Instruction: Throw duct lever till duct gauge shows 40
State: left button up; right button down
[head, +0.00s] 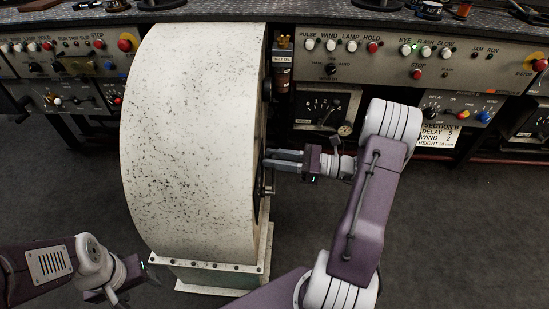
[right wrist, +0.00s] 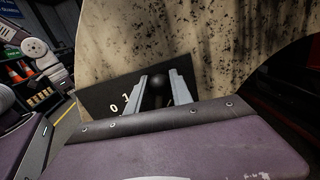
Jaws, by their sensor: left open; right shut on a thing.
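My right gripper (head: 272,158) reaches from the right to the side face of a big speckled cream drum housing (head: 190,130). In the right wrist view its two grey fingers (right wrist: 160,88) are closed on a dark ball knob (right wrist: 157,80), which I take to be the duct lever. A black plate (right wrist: 108,98) beside it carries white digits 0 and 1. My left gripper (head: 138,275) is open and empty low at the left, apart from the housing.
Control panels with buttons, lamps and knobs line the back, one at the left (head: 60,58) and one at the right (head: 460,62). The dark floor (head: 450,230) at the right is clear.

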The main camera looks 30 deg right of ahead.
aim_at(260, 165)
jog(key=s+n+p, duration=0.1)
jog(key=s+a+n+p, duration=0.1)
jog(key=shift+s+a+r+n, duration=0.25)
jog(key=shift+r+n, duration=0.15)
jog(key=shift+s+a+n, duration=0.3)
jog(key=shift+s+n, duration=0.2)
jog(key=shift+n, duration=0.1)
jog(key=c, duration=1.1)
grip_release()
jog(key=shift+c, duration=0.2)
